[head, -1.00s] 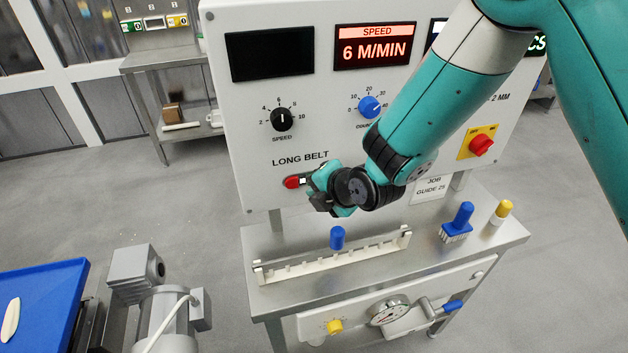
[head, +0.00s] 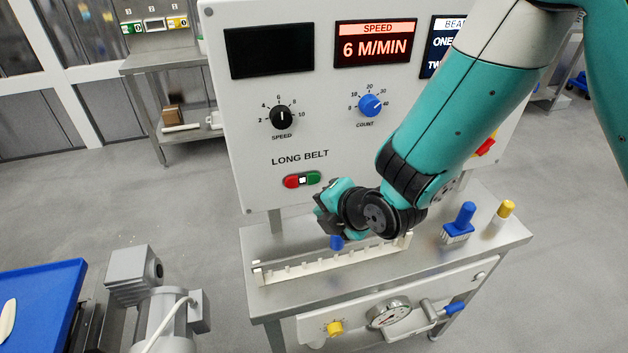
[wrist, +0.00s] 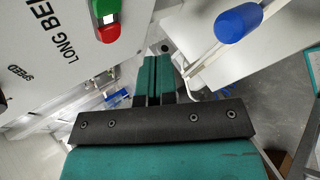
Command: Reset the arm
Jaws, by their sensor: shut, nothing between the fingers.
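My gripper (head: 322,212) is in front of the control panel (head: 230,150), low and right of the red and green LONG BELT buttons (head: 302,180). It is apart from the buttons. In the wrist view its two teal fingers (wrist: 158,75) are together, with nothing between them. The red and green buttons also show in the wrist view (wrist: 106,20) at the upper left. A blue knob (head: 336,243) on the white notched rail (head: 300,268) sits just below my gripper in the head view. It also shows at the upper right of the wrist view (wrist: 238,22).
A steel table (head: 430,265) carries the rail, a blue-handled brush (head: 459,222) and a yellow-capped bottle (head: 503,211). A grey motor (head: 165,315) and blue tray (head: 45,290) stand at the left. Floor between is free.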

